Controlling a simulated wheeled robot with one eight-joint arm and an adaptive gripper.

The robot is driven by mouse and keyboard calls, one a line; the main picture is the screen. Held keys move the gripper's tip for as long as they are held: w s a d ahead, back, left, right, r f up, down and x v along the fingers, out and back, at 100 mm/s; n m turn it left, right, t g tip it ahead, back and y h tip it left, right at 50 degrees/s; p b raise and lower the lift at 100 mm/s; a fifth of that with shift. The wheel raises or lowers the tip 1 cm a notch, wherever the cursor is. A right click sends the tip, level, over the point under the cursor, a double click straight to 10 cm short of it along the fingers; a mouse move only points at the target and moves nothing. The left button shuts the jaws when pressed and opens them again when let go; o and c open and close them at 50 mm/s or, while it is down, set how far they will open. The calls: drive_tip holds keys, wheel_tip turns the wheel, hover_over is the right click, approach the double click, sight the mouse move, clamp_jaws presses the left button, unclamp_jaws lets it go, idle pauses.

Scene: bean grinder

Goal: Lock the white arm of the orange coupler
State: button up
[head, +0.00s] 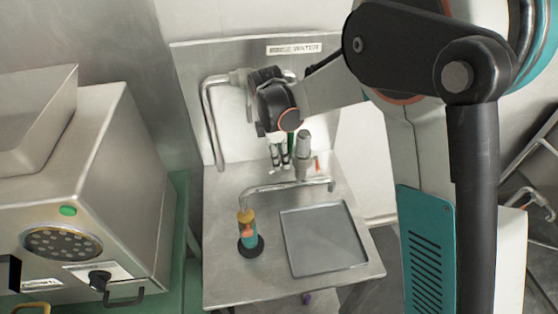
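A small upright fitting stands on the steel counter, with a yellow top (246,215), an orange middle (248,230) and a teal lower part (249,241) on a round black base. The orange middle may be the orange coupler; its white arm is too small to make out. My gripper (279,163) points down at the back of the counter, behind and to the right of this fitting and apart from it. Its fingers look close together, beside a grey upright cylinder (303,146) and a thin green piece. Whether they hold anything cannot be told.
A bent pipe (210,125) runs up the back panel under a WATER label (293,49). A large steel machine (85,190) stands left. The counter's front left is clear.

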wheel_tip(320, 180, up, 7)
drive_tip(key=shift+r, duration=0.2)
